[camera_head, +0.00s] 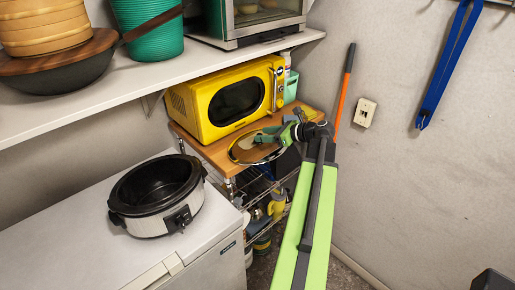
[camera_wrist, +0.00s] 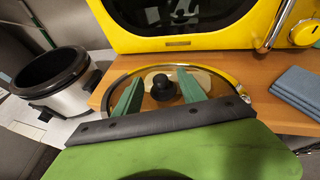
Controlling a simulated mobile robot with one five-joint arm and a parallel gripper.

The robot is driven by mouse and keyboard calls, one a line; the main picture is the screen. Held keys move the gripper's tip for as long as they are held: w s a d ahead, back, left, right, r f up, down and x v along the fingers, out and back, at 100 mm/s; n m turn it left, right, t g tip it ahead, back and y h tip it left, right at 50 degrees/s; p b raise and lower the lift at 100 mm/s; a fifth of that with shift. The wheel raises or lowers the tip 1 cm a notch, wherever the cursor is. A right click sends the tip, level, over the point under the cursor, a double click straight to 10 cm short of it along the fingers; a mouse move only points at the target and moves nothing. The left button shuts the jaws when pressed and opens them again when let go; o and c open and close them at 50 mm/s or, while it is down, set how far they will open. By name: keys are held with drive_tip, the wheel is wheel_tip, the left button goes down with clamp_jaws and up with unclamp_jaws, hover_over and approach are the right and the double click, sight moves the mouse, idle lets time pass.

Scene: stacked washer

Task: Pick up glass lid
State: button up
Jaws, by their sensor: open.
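The glass lid (camera_head: 256,146) lies on the wooden shelf top in front of the yellow microwave. In the wrist view the lid (camera_wrist: 226,78) shows a clear disc with a metal rim and a black knob (camera_wrist: 163,87). My gripper (camera_wrist: 160,90) is open, with one green finger on each side of the knob. A gap shows between each finger and the knob. In the head view my gripper (camera_head: 287,134) reaches over the lid from the right. The near part of the lid is hidden by my gripper in the wrist view.
The yellow microwave (camera_head: 228,101) stands right behind the lid. A slow cooker (camera_head: 157,190) without a lid sits on the white chest freezer (camera_head: 100,240) at left. A folded blue-grey cloth (camera_wrist: 298,92) lies right of the lid. A white shelf (camera_head: 110,98) hangs above.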

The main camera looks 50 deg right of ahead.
sight(259, 134)
drive_tip(key=x, duration=0.3)
drive_tip(key=shift+f+b, duration=0.1)
drive_tip(key=shift+b, duration=0.2)
clamp_jaws()
